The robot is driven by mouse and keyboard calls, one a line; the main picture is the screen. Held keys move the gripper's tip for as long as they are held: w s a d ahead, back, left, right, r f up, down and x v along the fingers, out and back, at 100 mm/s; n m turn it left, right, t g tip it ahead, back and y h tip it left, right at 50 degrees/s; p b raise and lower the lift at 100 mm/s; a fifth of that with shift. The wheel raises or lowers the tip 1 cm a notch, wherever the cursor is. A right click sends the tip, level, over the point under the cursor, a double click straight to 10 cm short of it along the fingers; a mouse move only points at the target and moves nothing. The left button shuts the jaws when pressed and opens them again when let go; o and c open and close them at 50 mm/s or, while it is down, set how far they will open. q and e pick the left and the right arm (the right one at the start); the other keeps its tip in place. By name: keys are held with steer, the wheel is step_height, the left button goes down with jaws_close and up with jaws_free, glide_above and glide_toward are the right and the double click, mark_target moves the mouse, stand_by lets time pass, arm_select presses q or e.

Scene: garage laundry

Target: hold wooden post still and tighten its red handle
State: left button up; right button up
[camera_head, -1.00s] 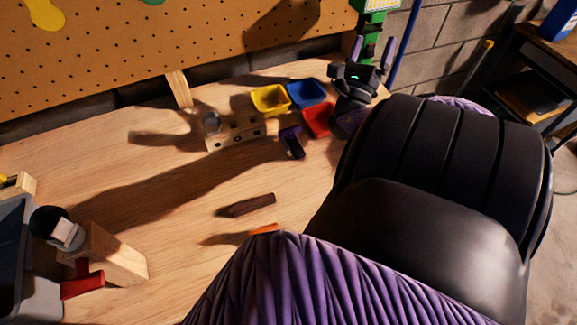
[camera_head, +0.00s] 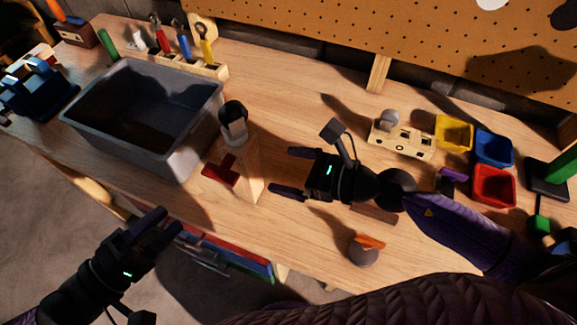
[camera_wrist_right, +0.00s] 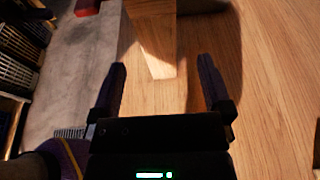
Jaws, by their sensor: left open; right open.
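My left gripper (camera_head: 166,220) is open and empty at the lower left, in front of the bench edge, apart from the handle.
A grey bin (camera_head: 190,145) stands close left of the post. A tool rack (camera_head: 200,65) is behind it. A wooden block with holes (camera_head: 402,140) and yellow (camera_head: 454,133), blue (camera_head: 493,147) and red (camera_head: 493,186) trays are at the right. A grey-and-orange item (camera_head: 365,250) lies near the front edge.

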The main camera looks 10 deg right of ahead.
mark_target(254, 165)
steer(key=x, duration=1)
steer(key=shift+s+a, duration=0.15)
steer(key=shift+s, duration=0.1)
